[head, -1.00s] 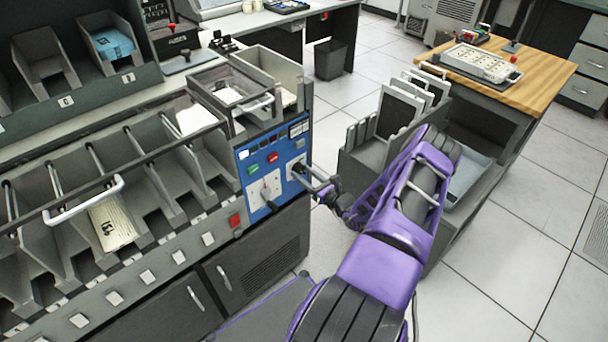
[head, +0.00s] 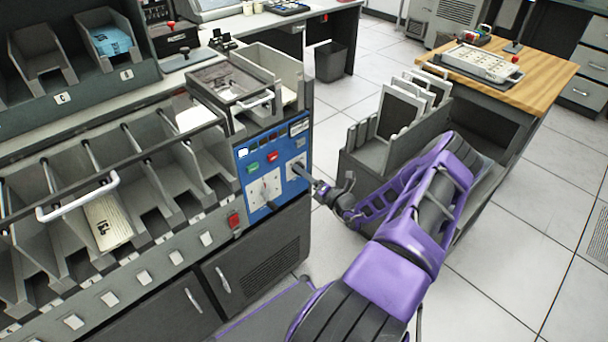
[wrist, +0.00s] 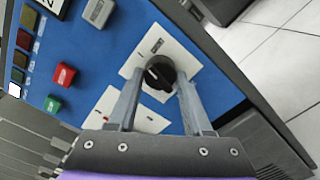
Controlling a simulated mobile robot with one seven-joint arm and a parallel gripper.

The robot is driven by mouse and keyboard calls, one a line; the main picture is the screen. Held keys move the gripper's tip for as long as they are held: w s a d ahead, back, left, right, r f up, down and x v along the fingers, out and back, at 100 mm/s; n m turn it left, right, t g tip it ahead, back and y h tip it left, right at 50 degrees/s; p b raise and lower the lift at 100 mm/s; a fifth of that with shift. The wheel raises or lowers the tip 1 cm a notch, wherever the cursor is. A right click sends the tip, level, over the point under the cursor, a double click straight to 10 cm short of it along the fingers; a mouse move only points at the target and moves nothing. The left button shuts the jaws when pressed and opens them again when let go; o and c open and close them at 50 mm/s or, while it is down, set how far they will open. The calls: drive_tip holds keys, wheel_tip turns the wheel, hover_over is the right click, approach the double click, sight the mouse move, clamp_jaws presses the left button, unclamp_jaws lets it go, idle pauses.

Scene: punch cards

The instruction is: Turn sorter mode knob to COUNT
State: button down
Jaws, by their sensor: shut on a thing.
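The sorter's blue control panel (head: 250,178) is on the end of the grey sorter. A black round knob (wrist: 159,73) sits on a white plate (wrist: 182,56) on that panel. My gripper (wrist: 160,78) is shut on this knob, with one finger on each side of it. A pale pointer mark shows on the knob's face, but the lettering on the plate is too small to read.
A second white plate with a control (head: 265,188) is left of my gripper. Green (wrist: 52,104) and red (wrist: 64,75) buttons are nearby.

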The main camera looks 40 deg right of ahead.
drive_tip(key=m, duration=0.6)
drive_tip(key=shift+a+m, duration=0.1)
drive_tip(key=shift+m, duration=0.3)
idle(0.4)
drive_tip(key=shift+c, duration=1.6)
unclamp_jaws()
drive_tip(key=shift+s, duration=0.1)
drive_tip(key=s+d, duration=0.1)
drive_tip(key=s, duration=1.6)
drive_tip(key=shift+s+d, duration=0.15)
drive_tip(key=shift+d, duration=0.05)
drive_tip(key=shift+r, duration=0.1)
